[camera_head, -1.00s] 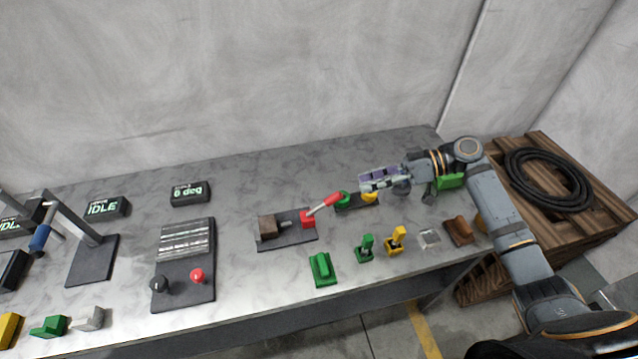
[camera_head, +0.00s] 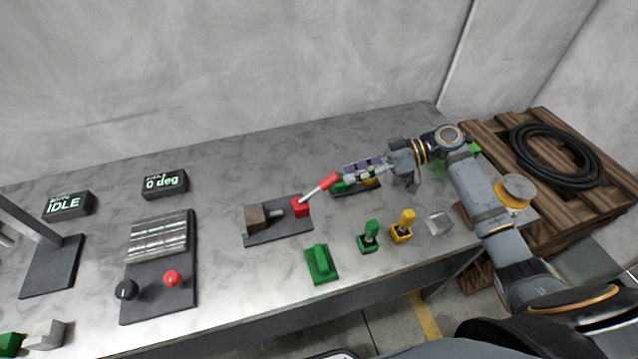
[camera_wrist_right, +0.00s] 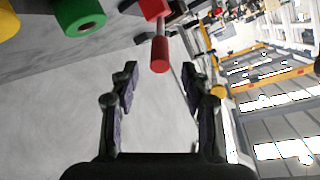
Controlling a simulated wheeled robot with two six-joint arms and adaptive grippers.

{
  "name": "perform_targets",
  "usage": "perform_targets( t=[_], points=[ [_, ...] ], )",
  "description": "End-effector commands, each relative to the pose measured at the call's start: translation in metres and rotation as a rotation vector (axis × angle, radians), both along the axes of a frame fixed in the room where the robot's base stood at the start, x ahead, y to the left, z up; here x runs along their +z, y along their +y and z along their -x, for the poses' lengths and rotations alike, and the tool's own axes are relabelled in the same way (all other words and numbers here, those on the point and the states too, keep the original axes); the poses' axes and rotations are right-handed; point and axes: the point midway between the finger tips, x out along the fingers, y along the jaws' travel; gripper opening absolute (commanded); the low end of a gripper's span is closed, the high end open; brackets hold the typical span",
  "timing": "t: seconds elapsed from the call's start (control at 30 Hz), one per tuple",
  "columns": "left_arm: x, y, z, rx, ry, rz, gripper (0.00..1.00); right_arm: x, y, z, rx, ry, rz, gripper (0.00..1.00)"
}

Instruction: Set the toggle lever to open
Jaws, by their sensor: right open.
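The toggle lever (camera_head: 331,181) has a red grip on a pale rod. It rises at a slant to the right from a red block (camera_head: 300,207) on a dark base plate (camera_head: 280,235) with a brown block. My right gripper (camera_head: 345,178) is at the lever's grip in the head view, coming from the right. In the right wrist view my right gripper (camera_wrist_right: 158,80) is open and empty. The red grip (camera_wrist_right: 160,56) lies ahead of the gap between its fingertips, and I see no contact.
A panel with black and red knobs (camera_head: 172,278) is on the left. Displays read "IDLE" (camera_head: 68,204) and "0 deg" (camera_head: 165,183). A pallet (camera_head: 478,137) stands right.

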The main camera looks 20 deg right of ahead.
Motion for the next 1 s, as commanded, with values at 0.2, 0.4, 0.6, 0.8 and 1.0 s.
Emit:
perform_targets(
  t=[0.2,0.4,0.6,0.8,1.0],
  points=[
    [0.016,0.0,0.0,0.0,0.0,0.0,0.4,-0.011,0.045,-0.007,0.001,0.0,-0.008,0.47],
    [0.024,0.0,0.0,0.0,0.0,0.0,0.4,-0.024,0.076,-0.012,0.0,0.0,-0.004,0.47],
    [0.026,0.0,0.0,0.0,0.0,0.0,0.4,-0.03,0.086,-0.013,0.0,0.0,-0.001,0.47],
    [0.025,0.0,0.0,0.0,0.0,0.0,0.4,-0.031,0.086,-0.013,0.0,0.0,-0.001,0.47],
    [0.025,0.0,0.0,0.0,0.0,0.0,0.4,-0.031,0.086,-0.013,0.0,0.0,-0.001,0.21]
  ],
)
